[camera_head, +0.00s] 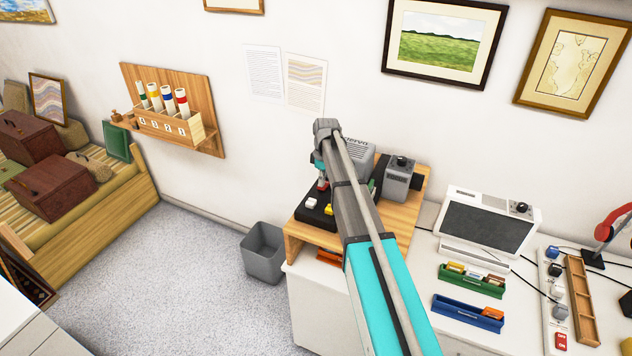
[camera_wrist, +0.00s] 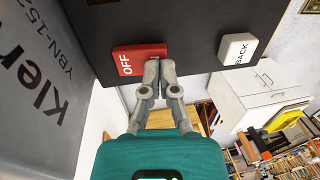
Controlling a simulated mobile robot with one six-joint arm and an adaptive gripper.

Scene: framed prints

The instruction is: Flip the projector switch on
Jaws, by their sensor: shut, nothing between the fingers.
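The projector (camera_head: 358,150) is a grey machine with a black control panel, on a wooden stand, partly hidden by my arm. In the wrist view its grey lettered side (camera_wrist: 45,85) fills the left and the black panel (camera_wrist: 190,25) spans the top. The red switch (camera_wrist: 138,60) on the panel reads OFF on its left part; its right end is behind my fingertips. A white BACK button (camera_wrist: 238,50) is to its right. My gripper (camera_wrist: 160,66) is shut and empty, its tips at the switch's right end. I cannot tell whether they touch it.
A small grey device (camera_head: 400,178) with a knob stands right of the projector on the stand (camera_head: 412,208). A grey bin (camera_head: 264,254) is on the floor to the left. A white monitor-like unit (camera_head: 490,222) and green and blue trays are on the right.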

